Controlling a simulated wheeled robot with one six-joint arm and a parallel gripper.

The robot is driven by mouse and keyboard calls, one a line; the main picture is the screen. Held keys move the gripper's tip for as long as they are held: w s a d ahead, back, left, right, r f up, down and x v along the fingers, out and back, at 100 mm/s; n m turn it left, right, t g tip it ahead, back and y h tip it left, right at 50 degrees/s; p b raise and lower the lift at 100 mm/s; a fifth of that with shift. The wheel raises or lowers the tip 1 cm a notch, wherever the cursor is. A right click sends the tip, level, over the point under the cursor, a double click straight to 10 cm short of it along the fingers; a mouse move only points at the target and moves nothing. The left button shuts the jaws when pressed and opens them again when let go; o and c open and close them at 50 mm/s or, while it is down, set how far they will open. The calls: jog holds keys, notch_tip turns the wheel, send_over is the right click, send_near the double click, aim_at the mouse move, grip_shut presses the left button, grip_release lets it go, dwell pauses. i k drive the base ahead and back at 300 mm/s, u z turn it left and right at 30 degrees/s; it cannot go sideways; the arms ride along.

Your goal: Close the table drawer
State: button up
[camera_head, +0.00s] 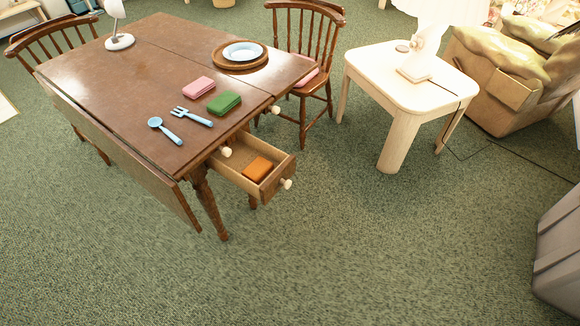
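The wooden table (130,80) stands at the left of the view, with one leaf hanging down its near side. Its drawer (277,182) is pulled out from the right end of the table, toward the lower right. A pale round knob (287,184) is on the drawer front. An orange block-like item (257,169) lies inside the drawer. My gripper is not in view.
On the table are a spoon (165,131), a fork (191,116), pink and green blocks, a plate on a round tray, and a lamp. A chair (308,75) and a white side table (400,90) stand behind the drawer. The green carpet (380,250) in front is clear.

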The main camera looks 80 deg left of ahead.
aim_at(246, 147)
jog(key=u, duration=2.45)
jog(key=k, duration=0.6)
jog(key=z, duration=0.55)
jog(key=i, duration=1.2)
jog(key=u, duration=0.8)
